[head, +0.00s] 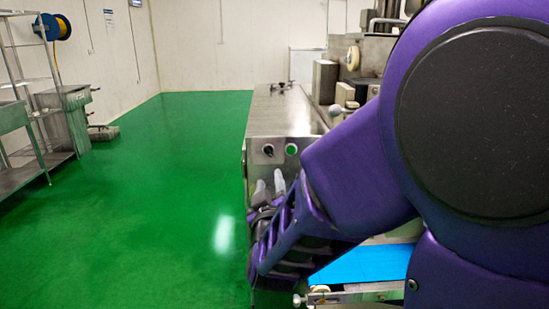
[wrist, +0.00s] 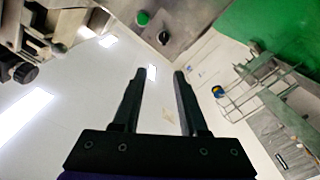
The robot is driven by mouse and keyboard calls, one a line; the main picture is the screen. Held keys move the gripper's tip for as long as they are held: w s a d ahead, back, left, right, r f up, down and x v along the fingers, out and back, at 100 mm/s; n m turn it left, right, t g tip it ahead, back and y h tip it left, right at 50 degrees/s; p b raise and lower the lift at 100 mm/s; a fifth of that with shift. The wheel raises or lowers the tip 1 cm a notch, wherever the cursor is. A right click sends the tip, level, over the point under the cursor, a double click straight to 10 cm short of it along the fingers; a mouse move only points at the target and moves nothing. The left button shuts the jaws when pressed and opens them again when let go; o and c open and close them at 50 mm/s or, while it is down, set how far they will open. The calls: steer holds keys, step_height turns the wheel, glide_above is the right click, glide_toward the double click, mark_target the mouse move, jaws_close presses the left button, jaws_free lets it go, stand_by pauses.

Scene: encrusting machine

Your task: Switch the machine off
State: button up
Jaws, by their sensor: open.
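The steel encrusting machine (head: 285,112) stands right of centre in the head view. Its end panel carries a black rotary knob (head: 268,150) and, right of it, a green button (head: 291,149) with a pale rim. In the wrist view, which is turned over, the green button (wrist: 143,18) and the black knob (wrist: 164,38) show at the top, beyond the fingertips. My gripper (head: 269,184) is just below the two controls in the head view, fingers pointing up. In the wrist view my gripper (wrist: 160,74) is open and empty, its fingers apart from the controls. The knob's exact setting is too small to read.
My purple arm hides much of the machine's right side. A blue belt (head: 365,263) shows low on the right. Steel shelving (head: 30,90) and a sink unit (head: 75,105) stand at the left wall. The green floor (head: 150,220) between is clear.

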steer(key=f+n, duration=0.1)
glide_toward(268, 152)
steer(key=w, duration=0.8)
steer(key=shift+w+b, duration=0.2)
steer(key=shift+b, duration=0.1)
jaws_close()
